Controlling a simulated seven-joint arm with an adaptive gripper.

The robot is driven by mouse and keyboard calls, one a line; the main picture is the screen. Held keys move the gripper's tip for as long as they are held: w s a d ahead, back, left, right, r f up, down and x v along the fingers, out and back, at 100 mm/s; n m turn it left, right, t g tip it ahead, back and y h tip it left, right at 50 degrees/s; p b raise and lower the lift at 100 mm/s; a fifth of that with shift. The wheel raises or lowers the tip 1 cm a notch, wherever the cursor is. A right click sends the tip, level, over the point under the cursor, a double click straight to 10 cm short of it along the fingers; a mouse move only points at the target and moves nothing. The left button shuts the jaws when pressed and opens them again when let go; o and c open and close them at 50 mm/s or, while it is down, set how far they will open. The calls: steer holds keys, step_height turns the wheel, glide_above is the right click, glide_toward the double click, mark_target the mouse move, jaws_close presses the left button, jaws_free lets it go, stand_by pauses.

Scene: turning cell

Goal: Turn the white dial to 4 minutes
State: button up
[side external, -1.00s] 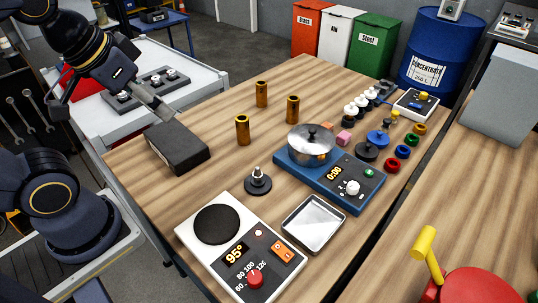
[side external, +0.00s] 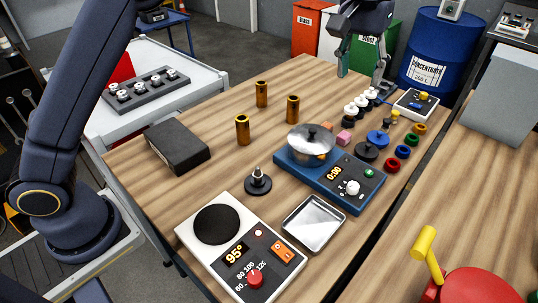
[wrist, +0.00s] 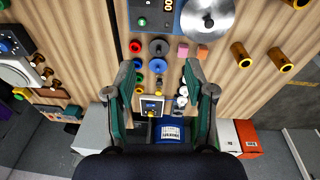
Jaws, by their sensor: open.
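The white dial (side external: 352,187) sits on the dark panel of a blue timer unit (side external: 318,183). The unit's display (side external: 334,173) reads 0:00, and a green button (side external: 369,174) is beside the dial. A steel pot with a lid (side external: 311,143) stands on the unit. My gripper (side external: 361,80) is over the far end of the table, well beyond the dial and apart from it. In the wrist view my gripper (wrist: 160,70) has its fingers spread with nothing between them. Only part of the timer unit (wrist: 152,14) shows at that view's top edge; I cannot make out the dial there.
Several white knobs (side external: 362,102), black, blue and coloured pieces (side external: 403,152) stand between my gripper and the timer. A white hotplate (side external: 200,245) with a red knob and a metal tray (side external: 314,223) are in front. Brass cylinders (side external: 293,110) stand at left. A blue drum (side external: 432,50) is behind.

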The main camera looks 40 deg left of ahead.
steer(key=m+g, duration=0.1)
steer(key=g, duration=0.1)
glide_toward(354, 185)
steer(key=shift+y, duration=0.3)
steer(key=f, duration=0.9)
steer(key=shift+s+d, duration=0.15)
steer(key=shift+d, duration=0.05)
steer(key=shift+c, duration=0.3)
jaws_close()
